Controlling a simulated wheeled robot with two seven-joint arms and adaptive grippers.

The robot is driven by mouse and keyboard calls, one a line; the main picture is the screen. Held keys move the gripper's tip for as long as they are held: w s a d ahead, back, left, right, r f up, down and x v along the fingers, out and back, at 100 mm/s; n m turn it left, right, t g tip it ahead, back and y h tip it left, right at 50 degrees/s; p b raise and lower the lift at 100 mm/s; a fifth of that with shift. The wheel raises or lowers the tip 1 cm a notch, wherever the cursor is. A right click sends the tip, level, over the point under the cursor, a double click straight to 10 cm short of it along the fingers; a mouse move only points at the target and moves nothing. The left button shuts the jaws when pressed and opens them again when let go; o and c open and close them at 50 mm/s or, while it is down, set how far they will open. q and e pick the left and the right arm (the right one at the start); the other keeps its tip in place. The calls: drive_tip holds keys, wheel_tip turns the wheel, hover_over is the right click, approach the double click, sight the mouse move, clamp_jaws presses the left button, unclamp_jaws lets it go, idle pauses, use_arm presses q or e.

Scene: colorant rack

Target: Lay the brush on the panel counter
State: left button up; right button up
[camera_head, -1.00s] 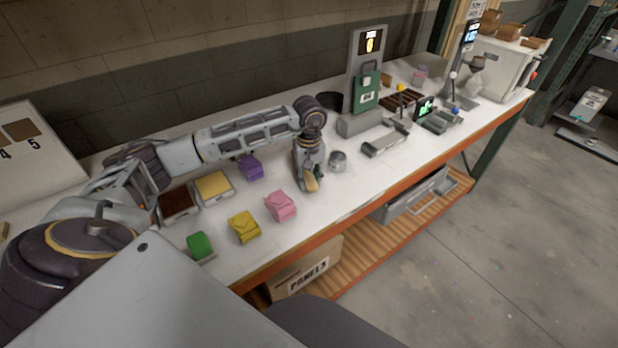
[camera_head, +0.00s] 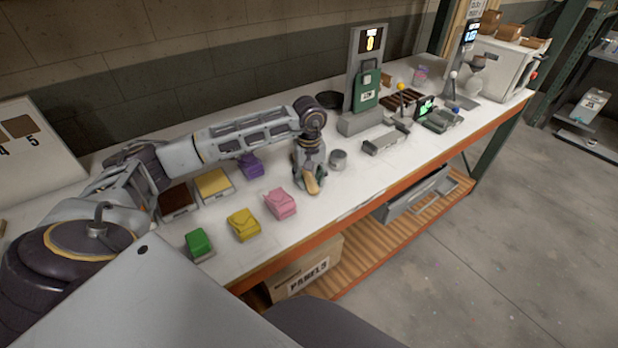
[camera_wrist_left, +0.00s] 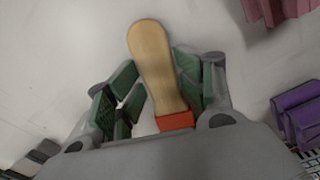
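The brush has a pale wooden handle (camera_wrist_left: 155,60) and a red band (camera_wrist_left: 175,122); its bristle end is hidden behind my gripper. In the head view the handle (camera_head: 312,186) points toward the counter's front edge. My left gripper (camera_head: 310,178) is low over the white counter (camera_head: 345,190), its green fingers (camera_wrist_left: 158,85) on both sides of the handle, seemingly shut on it. I cannot tell whether the brush touches the counter. My right gripper is not in view.
A small metal can (camera_head: 338,159) stands just right of my left gripper. A pink packet (camera_head: 281,203), a yellow packet (camera_head: 244,224) and a purple packet (camera_head: 250,165) lie to the left. Bare counter lies in front of the can.

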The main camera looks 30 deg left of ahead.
use_arm(q)
drive_tip(key=shift+o, duration=0.5)
drive_tip(key=shift+s+f, duration=0.15)
drive_tip(key=shift+f, duration=0.6)
drive_tip(key=shift+r, duration=0.1)
drive_tip(key=shift+r, duration=0.5)
wheel_tip(320, 180, up, 11)
drive_tip(key=shift+r, duration=0.2)
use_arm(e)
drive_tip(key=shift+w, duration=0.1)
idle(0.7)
use_arm(q)
wheel_tip(320, 180, up, 9)
drive_tip(key=p, duration=0.9)
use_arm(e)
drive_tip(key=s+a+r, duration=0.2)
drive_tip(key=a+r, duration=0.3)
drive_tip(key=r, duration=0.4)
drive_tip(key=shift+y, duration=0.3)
